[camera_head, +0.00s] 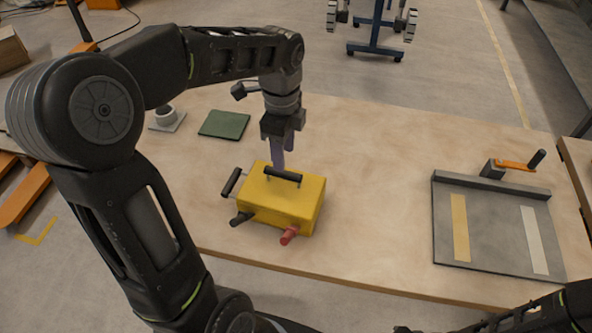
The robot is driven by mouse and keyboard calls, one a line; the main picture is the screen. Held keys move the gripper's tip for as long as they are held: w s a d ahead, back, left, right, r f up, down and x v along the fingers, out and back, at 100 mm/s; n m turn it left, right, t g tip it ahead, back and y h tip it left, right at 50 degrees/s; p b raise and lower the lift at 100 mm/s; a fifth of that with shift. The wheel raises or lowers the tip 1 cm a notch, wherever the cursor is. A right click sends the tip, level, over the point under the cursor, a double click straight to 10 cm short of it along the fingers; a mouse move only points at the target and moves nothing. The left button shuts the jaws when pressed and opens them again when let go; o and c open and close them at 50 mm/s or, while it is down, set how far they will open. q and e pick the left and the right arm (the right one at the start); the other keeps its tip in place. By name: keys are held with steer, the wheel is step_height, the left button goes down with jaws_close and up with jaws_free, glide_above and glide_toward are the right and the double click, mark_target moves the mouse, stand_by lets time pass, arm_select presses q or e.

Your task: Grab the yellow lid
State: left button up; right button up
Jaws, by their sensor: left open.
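The yellow lid (296,198) is the top of a yellow box-like thing on the wooden table, left of the middle. A black bar handle (283,174) sits on its top near the back edge. Another black handle (231,182) sticks out on its left side. A black grip and a red grip (290,235) stick out at the front. My left gripper (279,160) points down just above and behind the top handle, with its fingers open. Whether the fingers touch the handle I cannot tell. My right gripper is not in view.
A green plate (224,124) and a grey piece with a ring (166,118) lie at the back left of the table (370,220). A grey tray (492,255) with yellow and white strips and an orange-armed clamp (516,164) is at the right. The middle of the table is clear.

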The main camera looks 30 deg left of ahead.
mark_target(282, 184)
arm_select(q)
steer(key=shift+s+r, duration=0.1)
steer(key=shift+s, duration=0.1)
steer(key=shift+f, duration=1.35)
steer(key=shift+a+f+p, duration=0.1)
steer(key=shift+f+p, duration=0.65)
steer(key=shift+f, duration=1.85)
steer(key=shift+c, duration=0.3)
jaws_close()
